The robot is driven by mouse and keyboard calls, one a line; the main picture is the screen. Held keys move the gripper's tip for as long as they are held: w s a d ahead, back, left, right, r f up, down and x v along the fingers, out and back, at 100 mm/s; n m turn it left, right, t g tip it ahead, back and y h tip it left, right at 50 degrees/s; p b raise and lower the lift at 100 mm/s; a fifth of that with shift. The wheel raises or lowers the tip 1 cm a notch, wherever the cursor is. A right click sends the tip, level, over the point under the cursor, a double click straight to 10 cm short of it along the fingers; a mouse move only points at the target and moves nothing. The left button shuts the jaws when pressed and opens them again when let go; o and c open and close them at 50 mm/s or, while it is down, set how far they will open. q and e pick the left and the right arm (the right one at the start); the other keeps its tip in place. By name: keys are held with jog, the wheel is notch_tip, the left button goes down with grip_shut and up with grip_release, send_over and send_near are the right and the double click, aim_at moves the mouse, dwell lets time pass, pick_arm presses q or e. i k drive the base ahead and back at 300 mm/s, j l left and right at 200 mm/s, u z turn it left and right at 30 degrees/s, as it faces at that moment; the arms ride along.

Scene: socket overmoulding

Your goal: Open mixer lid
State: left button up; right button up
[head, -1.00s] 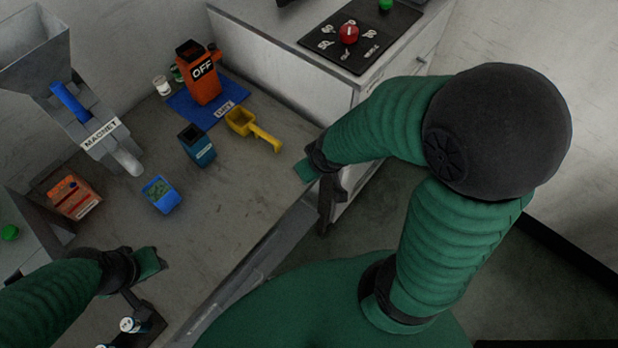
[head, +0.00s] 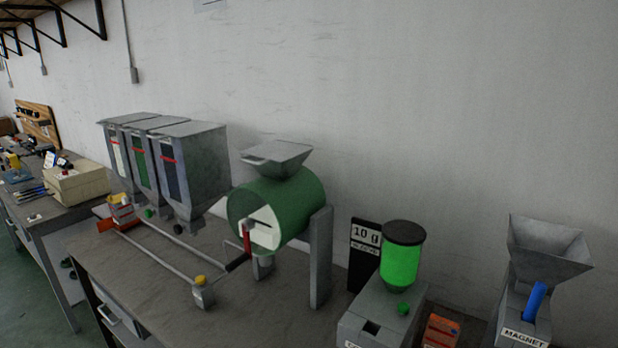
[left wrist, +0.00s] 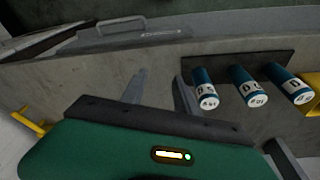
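A front opening and a red-and-black crank show on the drum's face. My left gripper (left wrist: 160,80) is in the left wrist view, fingers apart with nothing between them, over the grey bench and away from the mixer. My right gripper is in neither current view.
Grey storage hoppers (head: 195,160) stand left of the mixer. A green-jar dispenser (head: 403,262) and a magnet hopper (head: 540,275) stand to the right. In the left wrist view, labelled blue cylinders (left wrist: 247,85) lie in a dark rack beside the fingers.

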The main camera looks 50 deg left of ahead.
aim_at(278, 151)
jog(key=k+u, duration=0.1)
jog(key=u, duration=0.7)
jog(key=k+u, duration=0.15)
jog(key=u, duration=0.25)
jog(key=j+u, duration=0.15)
jog(key=u, duration=0.25)
jog(key=k, duration=0.05)
